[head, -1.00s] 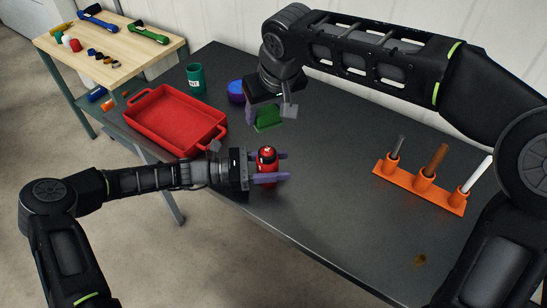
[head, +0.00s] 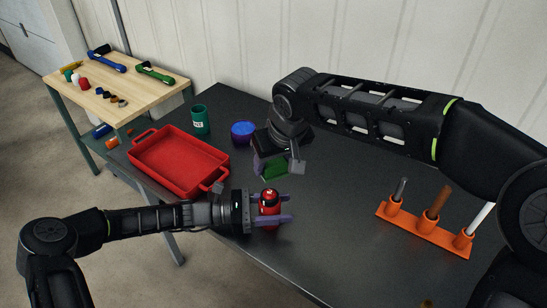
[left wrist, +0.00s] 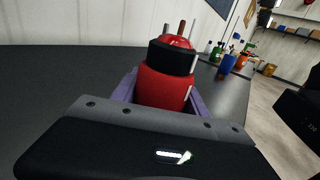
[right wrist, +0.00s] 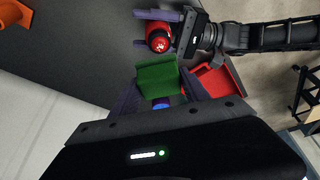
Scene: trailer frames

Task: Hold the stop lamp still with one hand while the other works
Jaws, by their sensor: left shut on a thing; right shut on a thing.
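The stop lamp (head: 269,203) is a red cylinder with a black band and a red domed top. It stands upright between the purple fingers of my left gripper (head: 289,208), which is shut on it near the table's front edge. It also shows in the left wrist view (left wrist: 163,88) and, from above, in the right wrist view (right wrist: 159,41). My right gripper (head: 270,166) is shut on a green piece (right wrist: 158,79) with a bent, plate-like shape. In the head view the green piece (head: 274,170) is just behind the lamp, apart from it.
A red tray (head: 136,150) lies to the left on the dark table (head: 330,185). A green cup (head: 200,120) and a blue bowl (head: 243,131) stand behind. An orange rack (head: 424,235) with several rods stands at the right. The table between lamp and rack is clear.

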